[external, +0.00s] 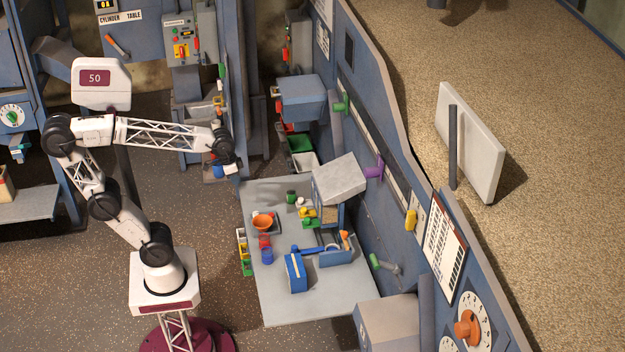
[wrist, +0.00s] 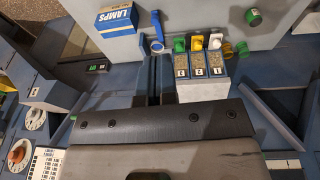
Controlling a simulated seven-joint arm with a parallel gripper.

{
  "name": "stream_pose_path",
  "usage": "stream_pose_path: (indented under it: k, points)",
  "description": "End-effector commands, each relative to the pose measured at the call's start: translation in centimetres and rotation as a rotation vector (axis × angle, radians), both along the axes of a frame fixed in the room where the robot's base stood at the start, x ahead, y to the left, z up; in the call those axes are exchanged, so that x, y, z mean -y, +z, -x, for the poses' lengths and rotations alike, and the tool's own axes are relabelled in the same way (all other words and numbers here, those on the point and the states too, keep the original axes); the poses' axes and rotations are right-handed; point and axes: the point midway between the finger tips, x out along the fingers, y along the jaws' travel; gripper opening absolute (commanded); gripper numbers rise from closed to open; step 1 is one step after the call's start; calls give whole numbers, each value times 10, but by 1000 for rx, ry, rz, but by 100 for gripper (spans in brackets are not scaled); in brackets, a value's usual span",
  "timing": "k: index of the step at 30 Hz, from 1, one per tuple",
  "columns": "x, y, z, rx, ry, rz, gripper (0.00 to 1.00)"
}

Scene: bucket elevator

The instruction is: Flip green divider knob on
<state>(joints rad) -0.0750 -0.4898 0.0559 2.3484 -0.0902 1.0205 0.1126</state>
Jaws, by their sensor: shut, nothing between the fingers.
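A green knob (external: 341,104) sticks out of the slotted blue wall panel at the upper middle of the external view. A second green handle (external: 375,261) sits lower on the same panel; I cannot tell from the pictures which is the divider knob. My gripper (external: 232,169) is to the left of the panel, beyond the far left corner of the table and apart from both green parts. In the wrist view my gripper (wrist: 160,62) has its two dark fingers together, shut and empty. A round green part (wrist: 253,17) shows at the top right there; I cannot tell what it is.
A purple knob (external: 374,170) and a yellow handle (external: 411,220) also stick out of the panel. A grey box (external: 340,178) and a blue box (external: 303,97) jut from it.

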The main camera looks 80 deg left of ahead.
Motion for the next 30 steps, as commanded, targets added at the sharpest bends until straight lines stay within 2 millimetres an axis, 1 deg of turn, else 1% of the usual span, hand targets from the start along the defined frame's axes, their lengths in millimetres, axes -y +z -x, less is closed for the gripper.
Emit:
stream_pose_path:
  k: [1, 3, 17, 30]
  points:
    - [-3, 7, -11, -1, 4, 6, 0]
    - [-8, 17, -24, -2, 3, 14, 0]
    - [-44, 75, -111, -6, 7, 75, 0]
    - [-91, 120, -192, 2, 1, 134, 0]
